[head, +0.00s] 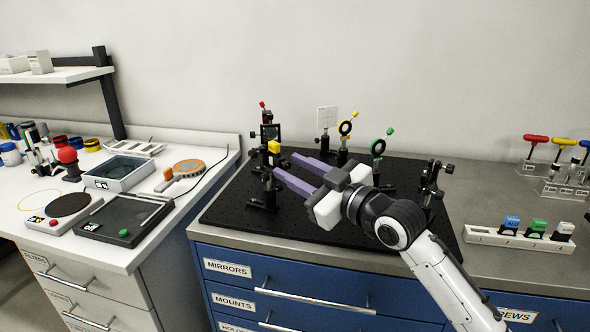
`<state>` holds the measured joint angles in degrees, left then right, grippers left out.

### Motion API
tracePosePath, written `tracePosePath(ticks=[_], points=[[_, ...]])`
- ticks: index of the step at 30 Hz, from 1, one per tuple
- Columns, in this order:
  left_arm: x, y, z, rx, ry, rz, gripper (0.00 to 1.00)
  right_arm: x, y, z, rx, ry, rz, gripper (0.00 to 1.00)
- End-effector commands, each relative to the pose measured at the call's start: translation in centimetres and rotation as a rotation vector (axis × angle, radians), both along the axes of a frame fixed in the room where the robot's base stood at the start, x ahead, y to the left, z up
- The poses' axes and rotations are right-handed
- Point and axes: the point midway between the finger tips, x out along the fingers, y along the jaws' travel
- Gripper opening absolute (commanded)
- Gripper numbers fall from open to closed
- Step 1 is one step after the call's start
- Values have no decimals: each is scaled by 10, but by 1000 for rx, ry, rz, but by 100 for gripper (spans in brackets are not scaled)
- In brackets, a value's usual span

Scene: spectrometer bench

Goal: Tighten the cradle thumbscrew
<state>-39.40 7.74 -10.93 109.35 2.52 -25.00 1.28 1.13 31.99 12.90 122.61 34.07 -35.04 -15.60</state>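My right gripper (285,164) reaches in from the lower right over the black optical breadboard (318,232). Its two purple fingers are apart with nothing seen between them, and they point to the back left. Just past the fingertips is a black post-mounted holder with a yellow block (274,147) on top. A black post mount (264,193) stands left of the fingers. I cannot tell whether the tips touch anything. The cradle and its thumbscrew are too small to single out among these mounts. My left gripper is not in view.
On the breadboard stand a red-knobbed mount (266,116), a yellow-knobbed ring mount (345,128), a green-knobbed one (378,147), a white grid screen (327,117) and a black mount (431,178). A white rack (480,237) is at right. The board's front left is clear.

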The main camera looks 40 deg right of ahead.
Motion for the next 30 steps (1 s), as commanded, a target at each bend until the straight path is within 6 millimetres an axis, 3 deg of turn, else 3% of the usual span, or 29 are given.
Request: tracePosePath(ticks=[11,24,30], points=[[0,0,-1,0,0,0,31,-5,-1,0,0,0,0,32],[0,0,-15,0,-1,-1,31,-76,-8,-3,0,4,1,32],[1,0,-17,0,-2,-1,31,-96,-11,-1,0,1,0,32]])
